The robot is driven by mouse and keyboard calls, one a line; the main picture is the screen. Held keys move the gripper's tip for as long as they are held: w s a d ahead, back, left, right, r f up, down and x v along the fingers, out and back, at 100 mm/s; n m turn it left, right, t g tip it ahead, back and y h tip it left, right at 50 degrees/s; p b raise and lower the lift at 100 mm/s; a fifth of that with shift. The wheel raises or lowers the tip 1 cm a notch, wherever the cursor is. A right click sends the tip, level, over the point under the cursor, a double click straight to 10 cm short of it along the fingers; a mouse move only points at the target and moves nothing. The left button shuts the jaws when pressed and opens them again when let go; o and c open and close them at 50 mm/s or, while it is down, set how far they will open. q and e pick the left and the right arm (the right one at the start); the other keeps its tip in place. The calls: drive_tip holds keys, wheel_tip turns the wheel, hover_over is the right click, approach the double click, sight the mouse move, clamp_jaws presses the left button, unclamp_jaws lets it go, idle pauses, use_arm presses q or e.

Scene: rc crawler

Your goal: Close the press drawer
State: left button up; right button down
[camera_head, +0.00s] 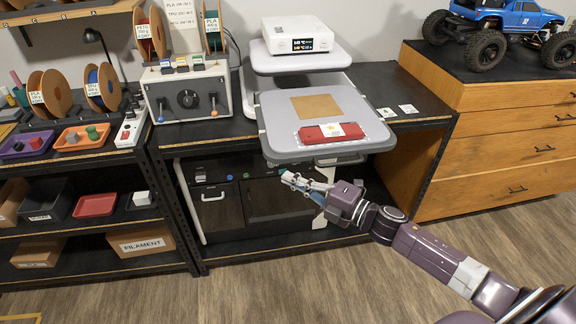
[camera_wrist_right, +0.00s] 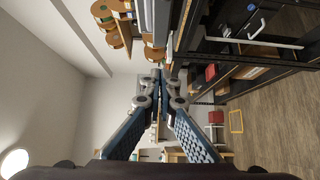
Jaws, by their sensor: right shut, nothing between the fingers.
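The white heat press (camera_head: 298,38) stands on the dark bench, with a display on its front. Its grey press drawer (camera_head: 275,108) sticks out toward me, past the bench's front edge. A tan square sheet (camera_head: 316,105) and a red flat piece (camera_head: 331,133) with a pale label lie on the drawer. My right gripper (camera_head: 288,177) is shut and empty, in front of the bench and below the drawer's front edge in the picture. In the right wrist view its fingers (camera_wrist_right: 158,76) meet at the tips. My left gripper is not in view.
A control box (camera_head: 187,92) with knob and levers stands left of the press. Dark cabinets (camera_head: 215,205) sit under the bench. A wooden drawer unit (camera_head: 500,140) with a blue RC crawler (camera_head: 505,22) on top is at right. The wooden floor in front is clear.

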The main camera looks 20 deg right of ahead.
sight(276, 163)
drive_tip(key=shift+w+d+p, duration=0.15)
drive_tip(key=shift+w+p, duration=0.15)
drive_tip(key=shift+w, duration=0.8)
drive_tip(key=shift+w+d+p, duration=0.15)
drive_tip(key=shift+w+p, duration=0.1)
drive_tip(key=shift+w, duration=0.8)
